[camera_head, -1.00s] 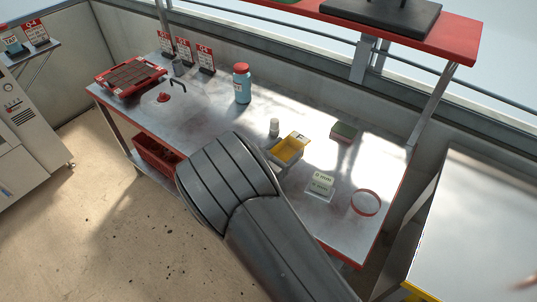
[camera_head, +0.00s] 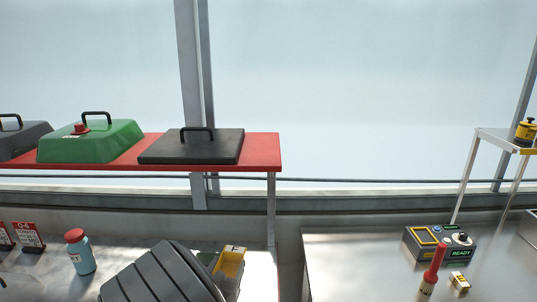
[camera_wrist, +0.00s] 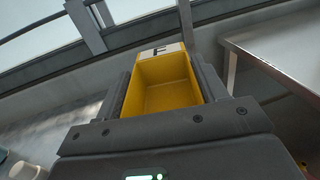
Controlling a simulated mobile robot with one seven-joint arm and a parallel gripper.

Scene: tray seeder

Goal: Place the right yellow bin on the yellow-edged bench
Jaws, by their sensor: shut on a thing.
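In the wrist view, my gripper (camera_wrist: 163,82) is shut on a yellow bin (camera_wrist: 165,72), with a grey finger along each side. The bin looks empty and has a white label with a dark letter at its far end. In the head view, the bin (camera_head: 231,262) shows just beyond my dark arm, which hides part of it and most of my gripper (camera_head: 222,262). The metal bench (camera_head: 345,265) stands to the right, across a gap; its yellow edge is out of view. In the wrist view its corner (camera_wrist: 262,50) is at the right.
A control box (camera_head: 440,243), a red-topped stick (camera_head: 432,272) and a small block (camera_head: 459,283) occupy the right bench; its left part is clear. A red shelf (camera_head: 262,150) with covers hangs above the left bench. A blue bottle (camera_head: 80,254) stands left.

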